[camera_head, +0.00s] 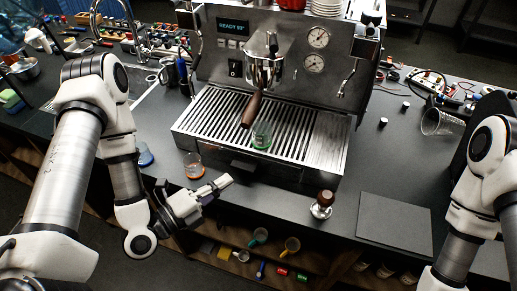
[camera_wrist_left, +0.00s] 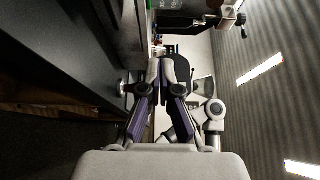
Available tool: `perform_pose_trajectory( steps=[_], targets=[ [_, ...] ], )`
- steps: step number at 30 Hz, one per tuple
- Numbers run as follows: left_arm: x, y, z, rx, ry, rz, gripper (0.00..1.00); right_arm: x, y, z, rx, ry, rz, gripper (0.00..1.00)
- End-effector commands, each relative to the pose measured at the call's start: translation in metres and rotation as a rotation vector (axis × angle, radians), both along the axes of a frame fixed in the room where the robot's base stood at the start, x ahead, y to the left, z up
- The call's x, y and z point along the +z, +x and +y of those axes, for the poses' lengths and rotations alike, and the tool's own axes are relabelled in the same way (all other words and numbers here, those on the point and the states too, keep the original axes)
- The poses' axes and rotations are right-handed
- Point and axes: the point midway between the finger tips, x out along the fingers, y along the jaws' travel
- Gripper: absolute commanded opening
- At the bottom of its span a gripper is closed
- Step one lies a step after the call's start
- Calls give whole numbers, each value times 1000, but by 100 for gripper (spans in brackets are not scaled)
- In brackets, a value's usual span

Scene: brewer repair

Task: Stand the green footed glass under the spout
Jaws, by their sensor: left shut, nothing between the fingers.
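The green footed glass (camera_head: 261,137) is clear with a green base. It stands upright on the slatted drip tray (camera_head: 207,113) of the coffee machine. It is just right of the brown portafilter handle (camera_head: 253,108), below the group head (camera_head: 263,70) in the head view. The spout is hidden behind the handle and head, so I cannot tell how exactly the glass lines up with it. My left gripper (camera_head: 226,181) is shut and empty, in front of the machine and apart from the glass. Its closed fingers also show in the left wrist view (camera_wrist_left: 160,70).
An orange-based glass (camera_head: 193,166) stands close left of my left gripper, and a blue glass (camera_head: 145,155) further left. A tamper (camera_head: 322,204) stands at the front edge, beside a grey mat (camera_head: 394,222). A clear cup (camera_head: 440,122) is at right.

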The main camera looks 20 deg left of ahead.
Motion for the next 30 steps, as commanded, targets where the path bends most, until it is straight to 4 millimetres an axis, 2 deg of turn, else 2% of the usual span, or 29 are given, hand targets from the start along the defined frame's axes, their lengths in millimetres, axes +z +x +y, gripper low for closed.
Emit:
perform_pose_trajectory(
  steps=[4, 15, 21, 22, 24, 30],
  targets=[
    [-6, 18, -14, -8, 3, -6, 0, -20, 0, 0, 1, 0, 1, 82],
    [-12, 81, -54, -6, 6, -6, 0, -102, -1, 0, 0, 0, 1, 82],
    [-9, 99, -47, 0, -1, -4, 0, -139, -1, 0, 0, 0, 1, 82],
    [-6, 102, -46, 0, -1, -1, 0, -138, -1, 0, 0, 0, 1, 82],
    [2, 111, -44, 1, -1, 2, 0, -122, -1, 0, 1, 0, 2, 82],
    [-1, 119, -42, 0, -1, 4, 0, -120, 0, 0, 0, 0, 0, 82]
  ],
)
